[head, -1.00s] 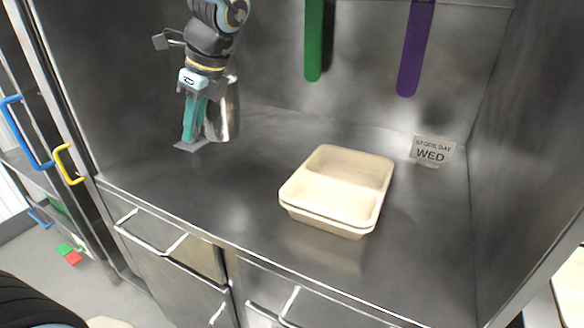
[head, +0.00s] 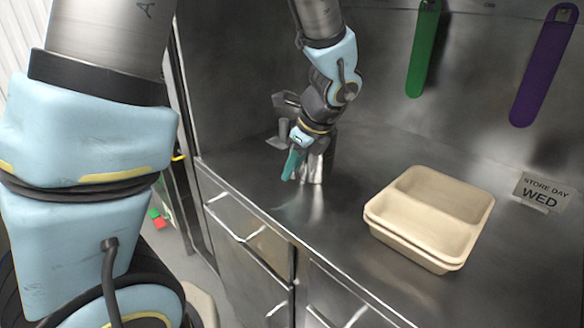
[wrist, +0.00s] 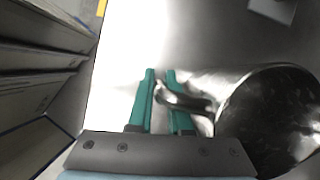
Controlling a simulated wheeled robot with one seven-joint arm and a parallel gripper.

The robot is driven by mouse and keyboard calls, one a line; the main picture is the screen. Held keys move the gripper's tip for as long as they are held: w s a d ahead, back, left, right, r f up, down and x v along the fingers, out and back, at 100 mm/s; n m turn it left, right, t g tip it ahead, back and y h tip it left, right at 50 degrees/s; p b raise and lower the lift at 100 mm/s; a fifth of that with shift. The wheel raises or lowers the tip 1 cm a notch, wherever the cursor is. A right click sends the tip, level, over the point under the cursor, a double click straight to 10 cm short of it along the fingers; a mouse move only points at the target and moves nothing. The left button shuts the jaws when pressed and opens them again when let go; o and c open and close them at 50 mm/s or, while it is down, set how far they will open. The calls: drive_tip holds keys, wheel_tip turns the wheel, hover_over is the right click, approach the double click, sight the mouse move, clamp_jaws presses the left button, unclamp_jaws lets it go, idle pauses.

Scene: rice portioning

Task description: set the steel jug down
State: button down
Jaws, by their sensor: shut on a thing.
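The steel jug (head: 316,166) is shiny and upright at the left part of the steel counter, close above or on its surface; I cannot tell whether its base touches. My gripper (head: 290,174) comes down from above on the jug's left side. In the wrist view the teal fingers (wrist: 164,84) are shut on the jug's handle (wrist: 185,101). The jug's dark round mouth (wrist: 272,120) is at the right of that view, and its inside is too dark to read.
A beige two-compartment tray (head: 432,262) stands on the counter to the right. Green (head: 424,50) and purple (head: 545,65) strips hang on the back wall. The counter's front edge (head: 250,207) is close to the jug.

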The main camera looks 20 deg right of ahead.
drive_tip(key=c, duration=0.8)
unclamp_jaws()
drive_tip(key=shift+c, duration=0.2)
drive_tip(key=v, duration=0.7)
drive_tip(key=shift+r+b, duration=0.2)
drive_tip(key=shift+b, duration=0.1)
drive_tip(key=shift+s, duration=0.25)
